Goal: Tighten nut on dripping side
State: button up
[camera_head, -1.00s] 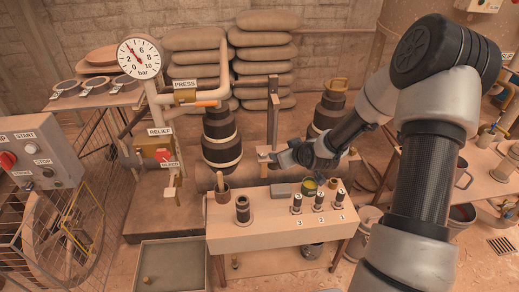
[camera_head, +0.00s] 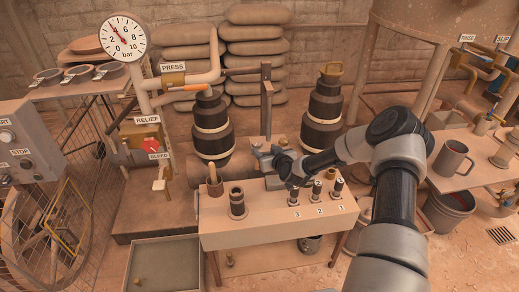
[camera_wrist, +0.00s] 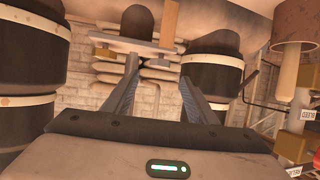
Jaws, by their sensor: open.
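My gripper (camera_head: 264,158) is open over the back of the bench, between two dark upright cylinders with pale bands. The left cylinder (camera_head: 212,130) and right cylinder (camera_head: 323,108) stand behind the bench. In the wrist view, my gripper's spread fingers (camera_wrist: 160,72) have nothing visibly clamped between them. That view looks upside down, with banded cylinders at left (camera_wrist: 28,95) and right (camera_wrist: 215,82). I cannot make out the nut or any drip. A dark socket-like piece (camera_head: 237,202) stands on the bench. Several smaller ones stand by labels 3, 2 and 1.
A pressure gauge (camera_head: 120,40) and a red relief valve (camera_head: 151,145) are at left. A mug (camera_head: 451,158) stands on the right table. My forearm crosses the bench's right side.

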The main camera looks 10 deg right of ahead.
aim_at(257, 144)
jog(key=b+x, duration=0.1)
jog(key=x, duration=0.6)
jog(key=shift+w+f+b, duration=0.2)
jog(key=shift+w+b, duration=0.1)
jog(key=shift+b, duration=0.1)
jog(key=c, duration=1.1)
jog(key=shift+o, duration=0.2)
jog(key=shift+a+r+m+h+p, duration=0.2)
jog(key=shift+a+m+h+p, duration=0.25)
jog(key=shift+p, duration=0.25)
jog(key=shift+a+m+h+p, duration=0.1)
jog(key=shift+m+h+p, duration=0.45)
jog(key=shift+h+p, duration=0.2)
jog(key=m+h, duration=0.2)
jog(key=h, duration=0.1)
jog(key=shift+a+f+m, duration=0.15)
jog(key=shift+a+m, duration=0.15)
jog(key=shift+m+g+h, duration=0.3)
jog(key=shift+m+h, duration=0.5)
jog(key=shift+h, duration=0.1)
